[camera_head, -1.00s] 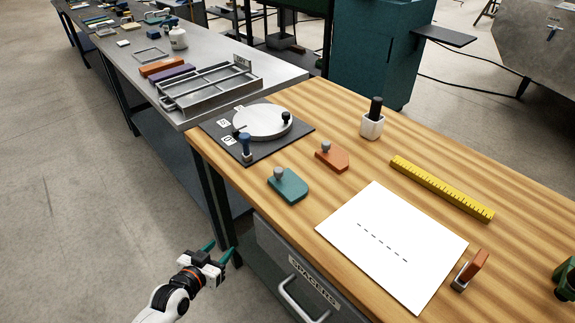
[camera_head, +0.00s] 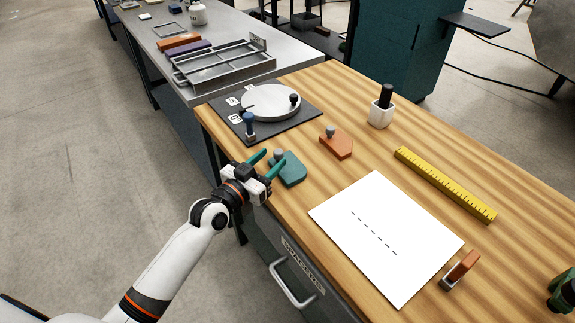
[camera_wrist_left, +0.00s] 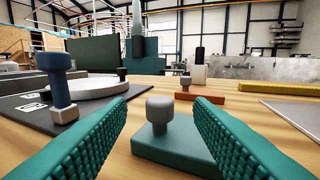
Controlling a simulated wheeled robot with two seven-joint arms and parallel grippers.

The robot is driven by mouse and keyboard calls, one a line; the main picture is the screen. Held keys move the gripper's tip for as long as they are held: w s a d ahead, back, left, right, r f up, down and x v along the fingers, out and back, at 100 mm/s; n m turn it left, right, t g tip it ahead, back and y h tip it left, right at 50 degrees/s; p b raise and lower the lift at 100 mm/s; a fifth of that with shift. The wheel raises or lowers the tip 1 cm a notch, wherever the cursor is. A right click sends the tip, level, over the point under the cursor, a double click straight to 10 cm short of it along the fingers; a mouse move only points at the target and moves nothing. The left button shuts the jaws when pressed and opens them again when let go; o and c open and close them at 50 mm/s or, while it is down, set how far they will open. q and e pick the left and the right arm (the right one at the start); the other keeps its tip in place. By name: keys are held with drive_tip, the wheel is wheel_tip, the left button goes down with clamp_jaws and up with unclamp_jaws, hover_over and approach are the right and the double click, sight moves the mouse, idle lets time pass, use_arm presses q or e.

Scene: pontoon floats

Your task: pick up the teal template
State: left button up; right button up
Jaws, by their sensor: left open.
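The teal template (camera_head: 291,172) lies flat on the wooden bench near its left edge, with a grey knob standing on it. My left gripper (camera_head: 270,160) is open at the bench edge, its teal fingers pointing at the template and partly covering it. In the left wrist view the template (camera_wrist_left: 172,148) and its grey knob (camera_wrist_left: 160,113) show ahead, between the two open fingers (camera_wrist_left: 160,110). I cannot tell whether the fingers are level with the knob. Nothing is held. My right gripper is not in view.
An orange template (camera_head: 337,144) lies behind the teal one. A black plate (camera_head: 293,128) with a round disc and a blue-handled stamp (camera_head: 249,128) is close by on the left. White paper (camera_head: 385,240), a yellow ruler (camera_head: 445,185) and a white holder (camera_head: 381,113) are further right.

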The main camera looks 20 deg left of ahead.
sight(275, 156)
use_arm(q)
drive_tip(key=x, duration=0.4)
drive_tip(key=shift+w+f, duration=0.1)
drive_tip(key=shift+f, duration=0.05)
clamp_jaws()
